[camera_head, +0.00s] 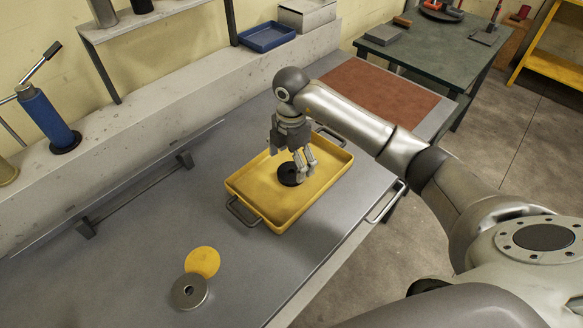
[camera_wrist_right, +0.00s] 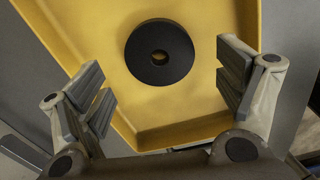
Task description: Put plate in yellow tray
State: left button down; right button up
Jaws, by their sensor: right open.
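The yellow tray (camera_head: 243,201) lies on the grey bench, with a dark handle at each end. A black round plate with a centre hole (camera_head: 287,174) lies flat on the tray's floor; it also shows in the right wrist view (camera_wrist_right: 160,72). My right gripper (camera_head: 305,175) is over the tray beside the black plate. Its fingers are apart with nothing between them, and the plate lies beyond the fingertips in the wrist view. A grey metal disc with a hole (camera_head: 189,291) and a flat yellow disc (camera_head: 203,261) lie on the bench outside the tray. My left gripper is out of view.
A low rail (camera_head: 137,193) runs along the back of the bench. A brown-red mat (camera_head: 378,90) covers the bench's far end. A blue cylinder tool (camera_head: 48,118) stands at the left, and a small blue tray (camera_head: 267,37) is on the ledge behind.

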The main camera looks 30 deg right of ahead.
aim_at(291, 172)
notch_tip(291, 172, up, 9)
jog(key=b, duration=0.1)
jog(key=shift+f, duration=0.15)
dwell(0.5)
